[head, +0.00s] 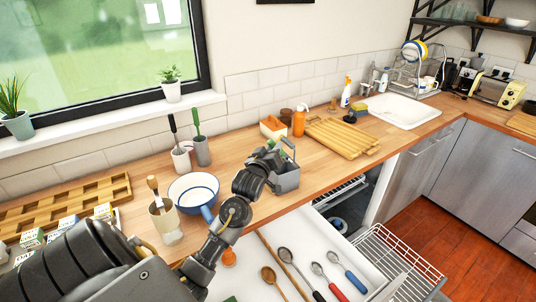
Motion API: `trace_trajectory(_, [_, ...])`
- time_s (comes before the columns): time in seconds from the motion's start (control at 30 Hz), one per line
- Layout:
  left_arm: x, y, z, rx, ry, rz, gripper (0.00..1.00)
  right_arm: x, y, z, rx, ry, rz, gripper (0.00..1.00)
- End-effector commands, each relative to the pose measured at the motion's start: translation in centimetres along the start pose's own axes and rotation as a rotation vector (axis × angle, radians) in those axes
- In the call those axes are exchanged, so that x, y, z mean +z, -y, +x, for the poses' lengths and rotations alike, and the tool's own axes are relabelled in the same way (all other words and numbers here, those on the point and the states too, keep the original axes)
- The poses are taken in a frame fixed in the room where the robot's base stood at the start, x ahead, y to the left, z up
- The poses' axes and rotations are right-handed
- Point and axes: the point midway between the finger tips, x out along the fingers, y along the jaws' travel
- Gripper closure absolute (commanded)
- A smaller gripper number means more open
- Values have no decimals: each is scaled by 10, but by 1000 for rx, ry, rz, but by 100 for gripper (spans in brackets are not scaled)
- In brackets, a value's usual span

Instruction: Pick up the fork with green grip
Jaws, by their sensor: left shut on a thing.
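My left gripper (268,158) reaches over the counter to the grey caddy with a handle (287,180). It is shut on a green grip (273,146), which I take for the fork with green grip; only a small green part shows at the fingers. The fork's head is hidden by the caddy and gripper, so I cannot tell whether it is still inside. Another green-handled utensil (195,123) stands upright in a grey cup (202,151) further left; its head is hidden. My right gripper is not in view.
An orange bottle (299,121) and a wooden board (343,138) are behind and right. An open drawer (318,242) holds several spoons below. A dishwasher rack (400,262) is pulled out.

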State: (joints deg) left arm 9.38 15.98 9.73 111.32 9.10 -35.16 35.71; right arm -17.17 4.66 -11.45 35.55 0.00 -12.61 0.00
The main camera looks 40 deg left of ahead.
Motion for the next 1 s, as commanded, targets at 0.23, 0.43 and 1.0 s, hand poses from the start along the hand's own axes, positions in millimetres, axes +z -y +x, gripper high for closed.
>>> trace_trajectory(0.23, [-1, -32, -27, 3, -2, -4, 100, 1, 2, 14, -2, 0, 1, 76])
trace_trajectory(0.43, [-4, -48, -41, 2, -2, -2, 100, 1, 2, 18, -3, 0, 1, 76])
trace_trajectory(1.0, [24, -39, -53, -1, 7, 2, 100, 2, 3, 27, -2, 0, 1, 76])
